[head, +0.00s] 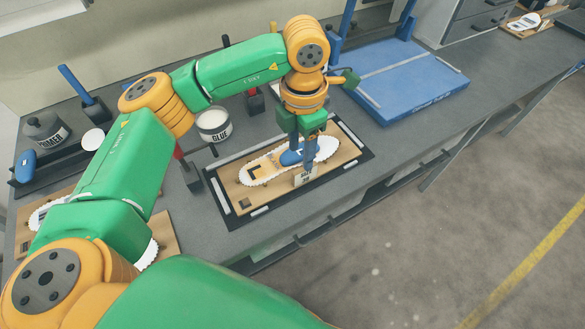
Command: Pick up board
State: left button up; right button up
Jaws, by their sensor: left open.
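A tan board (248,207) lies on a black framed mat (222,206) near the front edge of the grey bench. A white insole (262,172) with blue and orange parts lies on the board. A small pale labelled piece (305,176) shows at the board's near edge. My left gripper (301,160) points down over the right half of the board, its blue fingers apart. It hides part of the insole, and I cannot tell whether the fingers touch the board. My right gripper is out of view.
A glue pot (213,125), a primer pot (46,134) and upright tools stand behind. A blue cutting platform (411,82) is at the back right. Another board (165,236) is partly hidden by my arm. Drawers (478,22) stand at the far right. The floor in front is clear.

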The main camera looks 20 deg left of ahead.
pick_arm(q)
jog(key=f+p, duration=0.3)
jog(key=f, duration=0.1)
jog(key=shift+w+d, duration=0.25)
jog(key=shift+d, duration=0.15)
notch_tip(320, 180, down, 2)
jog(key=shift+s+d+f, duration=0.1)
jog(key=shift+s+f, duration=0.05)
jog(key=shift+f, duration=0.3)
jog(key=shift+c, duration=0.7)
grip_shut()
